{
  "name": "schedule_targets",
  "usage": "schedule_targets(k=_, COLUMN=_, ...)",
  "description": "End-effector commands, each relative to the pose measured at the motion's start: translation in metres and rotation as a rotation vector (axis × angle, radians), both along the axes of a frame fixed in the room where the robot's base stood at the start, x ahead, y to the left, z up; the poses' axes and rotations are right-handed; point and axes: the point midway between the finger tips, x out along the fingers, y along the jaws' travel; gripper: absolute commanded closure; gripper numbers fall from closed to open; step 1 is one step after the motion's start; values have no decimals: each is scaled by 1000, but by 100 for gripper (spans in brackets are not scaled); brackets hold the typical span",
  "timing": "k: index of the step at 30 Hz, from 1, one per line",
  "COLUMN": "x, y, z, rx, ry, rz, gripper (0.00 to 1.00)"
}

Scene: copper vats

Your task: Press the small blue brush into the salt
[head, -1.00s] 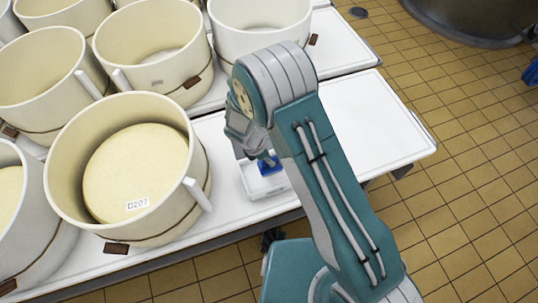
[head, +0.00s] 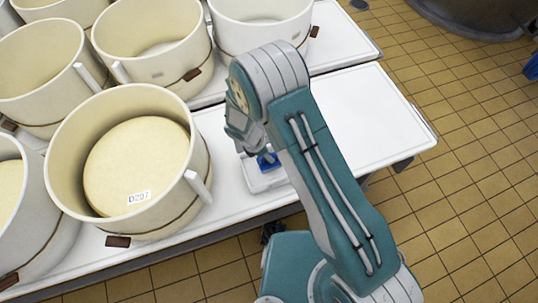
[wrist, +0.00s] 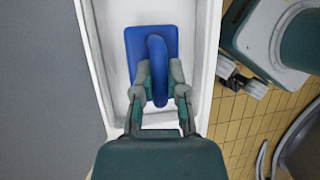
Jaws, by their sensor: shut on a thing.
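The small blue brush (wrist: 133,48) has a flat rectangular body and a raised handle. In the wrist view my gripper (wrist: 158,88) is shut on that handle, one finger on each side. The brush is over a white tray (wrist: 202,60) whose inside is white; I cannot pick out the salt from the tray's white floor, nor tell whether the brush touches it. In the head view the brush (head: 268,162) shows at the tray (head: 268,184), below my gripper (head: 262,150), partly hidden by my arm.
The tray stands near the front edge of a white table (head: 350,110). A large cream mould (head: 75,150) holding a pale round labelled D207 is to its left. Several more moulds stand behind. The table's right part is bare.

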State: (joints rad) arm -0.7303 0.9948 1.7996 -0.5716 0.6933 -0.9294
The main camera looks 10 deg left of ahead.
Motion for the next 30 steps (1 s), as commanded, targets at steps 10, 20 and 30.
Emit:
schedule_targets(k=10, x=0, y=-1, z=-2, rx=1, ry=1, rz=0, gripper=100)
schedule_targets(k=20, x=0, y=-1, z=-6, rx=1, ry=1, rz=0, gripper=100)
schedule_targets(k=30, x=0, y=0, z=-8, rx=1, ry=0, rz=0, gripper=100)
